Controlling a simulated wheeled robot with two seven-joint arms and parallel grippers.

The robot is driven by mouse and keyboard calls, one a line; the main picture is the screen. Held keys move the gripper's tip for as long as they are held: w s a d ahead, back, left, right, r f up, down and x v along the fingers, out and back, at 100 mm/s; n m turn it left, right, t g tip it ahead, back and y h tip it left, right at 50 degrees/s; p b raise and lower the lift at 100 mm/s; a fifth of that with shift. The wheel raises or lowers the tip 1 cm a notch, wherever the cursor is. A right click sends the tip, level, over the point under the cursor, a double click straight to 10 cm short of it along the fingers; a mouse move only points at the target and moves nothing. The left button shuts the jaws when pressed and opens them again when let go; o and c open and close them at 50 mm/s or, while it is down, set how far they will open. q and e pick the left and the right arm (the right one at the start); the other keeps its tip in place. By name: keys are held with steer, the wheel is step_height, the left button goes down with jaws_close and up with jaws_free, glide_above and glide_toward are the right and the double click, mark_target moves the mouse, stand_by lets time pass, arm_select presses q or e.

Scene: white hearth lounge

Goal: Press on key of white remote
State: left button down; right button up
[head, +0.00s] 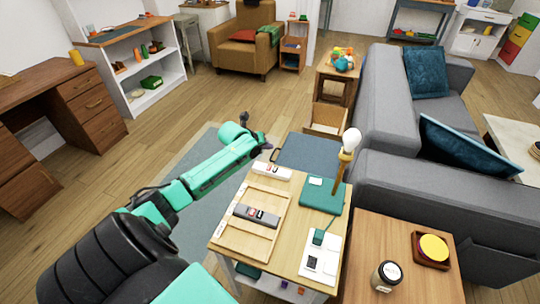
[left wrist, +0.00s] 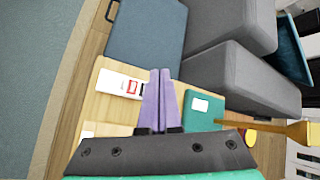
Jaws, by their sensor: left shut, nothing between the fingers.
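The white remote (head: 271,170) lies near the far edge of the small wooden table (head: 283,245). Its red and dark keys show at its right part in the head view, and it also shows in the left wrist view (left wrist: 121,83). My left gripper (head: 264,145) is shut and empty, above the far side of the table and just beyond the remote. In the left wrist view its purple fingers (left wrist: 161,75) are together, to the right of the remote in the picture. I cannot tell the exact height. My right gripper is in neither view.
A grey remote (head: 256,214) lies in a wooden tray (head: 232,243) nearer me. A green book (head: 322,194) with a white label and a wooden stand with a white bulb (head: 350,142) are at right. A white panel (head: 322,262) is in front. The grey sofa (head: 420,197) stands to the right.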

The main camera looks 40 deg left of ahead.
arm_select(q)
steer(key=b, duration=0.6)
glide_above(267, 169)
step_height(267, 169, down, 8)
steer(key=shift+d+r, duration=0.15)
steer(key=shift+r, duration=0.1)
steer(key=shift+f+b, duration=0.45)
steer(key=shift+f, duration=0.1)
stand_by(0.8)
steer(key=shift+f, duration=0.4)
steer(key=shift+f+b, duration=0.4)
steer(key=shift+b, duration=0.15)
stand_by(0.6)
steer(key=shift+r+p, duration=0.75)
steer(key=shift+r, duration=0.05)
